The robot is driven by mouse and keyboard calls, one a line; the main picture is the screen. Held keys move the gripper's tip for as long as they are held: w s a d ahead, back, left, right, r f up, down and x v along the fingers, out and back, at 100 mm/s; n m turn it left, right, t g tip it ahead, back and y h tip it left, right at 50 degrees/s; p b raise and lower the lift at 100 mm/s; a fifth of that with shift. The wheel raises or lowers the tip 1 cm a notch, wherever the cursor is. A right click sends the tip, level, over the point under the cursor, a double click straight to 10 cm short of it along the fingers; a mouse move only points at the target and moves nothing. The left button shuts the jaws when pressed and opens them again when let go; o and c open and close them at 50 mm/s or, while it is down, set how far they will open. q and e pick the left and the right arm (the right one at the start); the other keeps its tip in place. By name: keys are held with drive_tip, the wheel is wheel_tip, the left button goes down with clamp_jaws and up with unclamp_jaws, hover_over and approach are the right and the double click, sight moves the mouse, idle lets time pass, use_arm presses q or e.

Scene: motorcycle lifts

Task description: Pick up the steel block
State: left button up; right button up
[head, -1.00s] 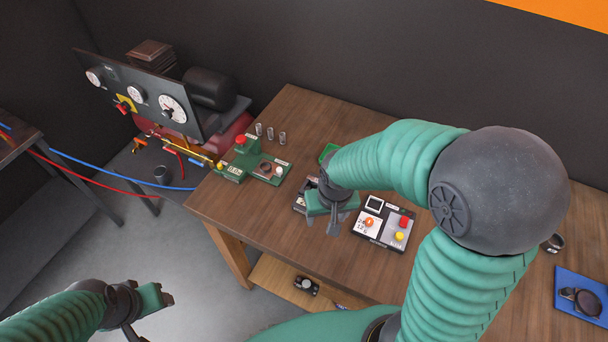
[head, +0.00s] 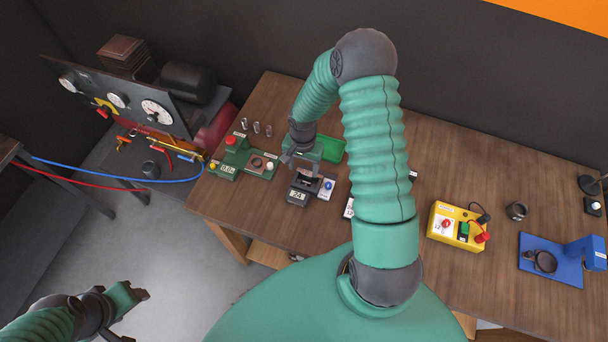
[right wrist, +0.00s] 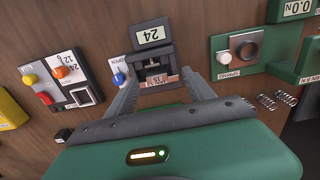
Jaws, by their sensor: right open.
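A dark device (head: 300,195) with a "24" display stands on the wooden table; it also shows in the right wrist view (right wrist: 152,35). A small dark metallic piece (right wrist: 155,67), which looks like the steel block, sits in the recess below the display. I cannot make out its edges well. My right gripper (head: 303,168) is open above the device. In the right wrist view its fingers (right wrist: 158,75) lie on either side of the recess, with nothing held. My left gripper (head: 135,312) is low at the left, away from the table, its jaws unclear.
A blue knob (right wrist: 118,79) marked OPEN is close beside the left finger. A green control box (head: 243,158), a green tray (head: 331,150) and several small springs (head: 256,128) are nearby. A yellow box (head: 455,226) and a blue stand (head: 550,262) are at right.

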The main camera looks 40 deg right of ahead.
sight(307, 174)
drive_tip(key=f, duration=0.1)
drive_tip(key=d+f+p, duration=0.1)
drive_tip(key=f+p, duration=0.1)
drive_tip(key=f, duration=0.1)
drive_tip(key=shift+s+d, duration=0.15)
drive_tip(key=shift+d, duration=0.1)
drive_tip(key=shift+s+d+f, duration=0.15)
drive_tip(key=shift+f, duration=0.2)
drive_tip(key=shift+s, duration=0.1)
drive_tip(key=shift+a, duration=0.35)
drive_tip(key=shift+c, duration=0.9)
drive_tip(key=shift+w+a, duration=0.2)
drive_tip(key=shift+w, duration=0.1)
drive_tip(key=c, duration=0.9)
drive_tip(key=shift+d, duration=0.15)
clamp_jaws()
use_arm(q)
drive_tip(key=r, duration=0.2)
drive_tip(key=d, duration=0.1)
drive_tip(key=shift+s+r, duration=0.3)
drive_tip(key=shift+r, duration=0.1)
use_arm(e)
drive_tip(key=shift+s+d+r, duration=0.1)
drive_tip(key=shift+d, duration=0.05)
